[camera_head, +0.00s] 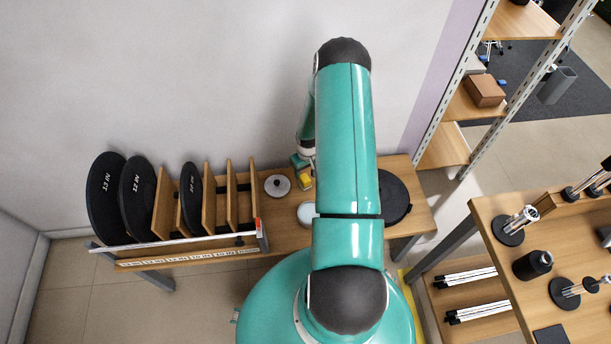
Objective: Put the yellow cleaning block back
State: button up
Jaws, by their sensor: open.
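A small yellow block (305,182) shows on the wooden bench, just left of my upper arm, beside a round grey disc. My arm rises in the middle of the view and bends down behind itself. My gripper (301,163) is at its lower end, directly above or at the yellow block. It is small and partly hidden by my arm; it is open. I cannot tell whether its fingers are around the block or touching it.
The bench holds a slotted wooden rack (207,205) with several black discs at left. A grey round disc (277,185), a pale round item (306,212) and a black round pad (394,197) lie on the bench. Another table (478,212) with posts stands at right.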

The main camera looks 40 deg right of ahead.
notch_tip(320, 180, up, 5)
notch_tip(320, 180, up, 17)
jog(key=h, duration=0.1)
send_over(306, 180)
jog(key=w+a, duration=0.4)
jog(key=s+a+r+n+t, duration=0.1)
jog(key=a+r, duration=0.7)
jog(key=r, duration=0.6)
jog(key=s+a+r+t, duration=0.2)
jog(key=s+a+r, duration=0.5)
jog(key=a+r, duration=0.5)
jog(key=s+a+r, duration=0.2)
jog(key=s+a, duration=0.1)
jog(key=s, duration=0.3)
jog(key=s+a+r+n+t+y, duration=0.1)
jog(key=s+a+r, duration=0.2)
jog(key=s, duration=0.2)
jog(key=shift+s+a+r+t, duration=0.3)
jog(key=shift+s+a+r, duration=0.05)
jog(key=shift+s+a, duration=0.05)
